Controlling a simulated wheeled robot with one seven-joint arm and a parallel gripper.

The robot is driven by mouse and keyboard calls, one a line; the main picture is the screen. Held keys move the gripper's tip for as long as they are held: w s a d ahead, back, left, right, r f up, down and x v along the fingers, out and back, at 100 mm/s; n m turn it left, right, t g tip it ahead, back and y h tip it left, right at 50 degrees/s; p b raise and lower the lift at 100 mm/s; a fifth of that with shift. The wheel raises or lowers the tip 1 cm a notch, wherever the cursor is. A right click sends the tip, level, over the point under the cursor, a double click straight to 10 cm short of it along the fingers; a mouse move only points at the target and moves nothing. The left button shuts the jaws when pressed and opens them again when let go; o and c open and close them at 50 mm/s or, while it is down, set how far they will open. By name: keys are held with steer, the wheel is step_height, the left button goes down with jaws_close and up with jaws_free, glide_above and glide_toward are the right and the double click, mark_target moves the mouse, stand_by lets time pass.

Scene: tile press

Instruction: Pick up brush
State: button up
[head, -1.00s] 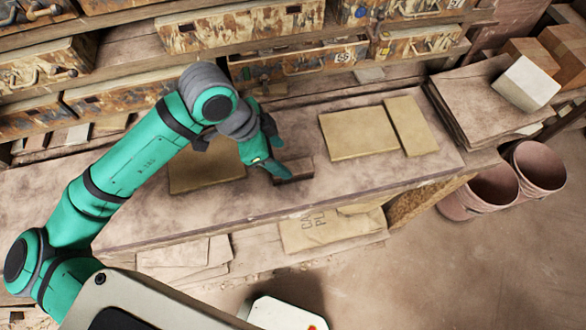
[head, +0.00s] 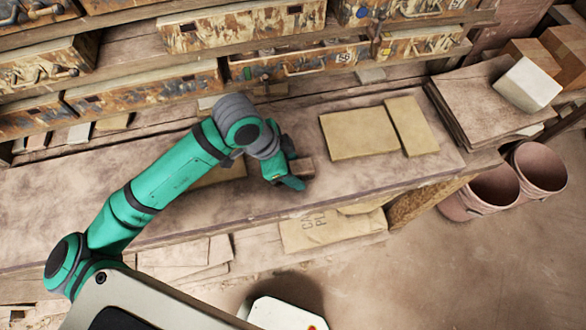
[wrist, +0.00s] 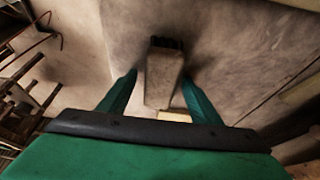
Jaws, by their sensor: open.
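The brush (head: 304,167) is a small brownish block on the workbench (head: 348,185), partly hidden behind my gripper in the head view. In the wrist view the brush (wrist: 163,82) shows a pale wooden body with dark bristles at its far end. My gripper (head: 293,184) is low at the brush. In the wrist view my gripper (wrist: 158,77) is open, with one teal finger on each side of the brush. The near end of the brush is close to the palm in that picture.
A tan board (head: 357,134) and a narrower tan board (head: 411,126) lie right of the brush. Another board (head: 222,172) is partly behind my arm. Drawers (head: 300,60) line the back. Pinkish buckets (head: 490,187) stand off the right end. The bench right of my gripper is clear.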

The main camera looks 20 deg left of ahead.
steer(key=shift+f, duration=0.2)
steer(key=shift+c, duration=0.4)
steer(key=c, duration=1.2)
